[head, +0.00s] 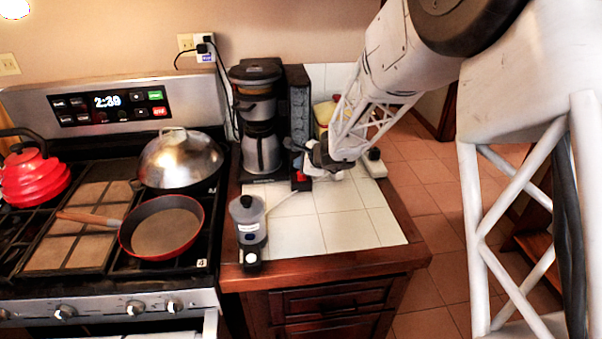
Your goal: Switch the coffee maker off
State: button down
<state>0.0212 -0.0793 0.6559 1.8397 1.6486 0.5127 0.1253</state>
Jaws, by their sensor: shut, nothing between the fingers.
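The coffee maker (257,80) stands upright at the back of the white-tiled counter, just right of the stove. Its steel carafe (262,153) sits under the brewing head, and a dark tank column (299,108) rises on its right side. A small red part (301,179), perhaps the switch, shows low at the column's front. My gripper (297,150) is shut and empty. It is at the lower right of the coffee maker, close in front of the column and above the red part. I cannot tell whether it touches. The switch's on or off state cannot be made out.
A grey grinder-like device (248,220) stands at the counter's front left. A red pan (165,232) and a lidded pan (180,165) sit on the stove. The front tiles (340,230) are clear.

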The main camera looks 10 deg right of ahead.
aim_at(301, 176)
jog(key=shift+w+f, duration=0.1)
jog(key=shift+f, duration=0.65)
dwell(1.3)
jog(key=shift+r, duration=0.2)
jog(key=shift+r, duration=0.55)
dwell(0.5)
jog(key=shift+s+r, duration=0.2)
jog(key=shift+r, duration=1.05)
jog(key=shift+s+r, duration=0.2)
jog(key=shift+r, duration=1.05)
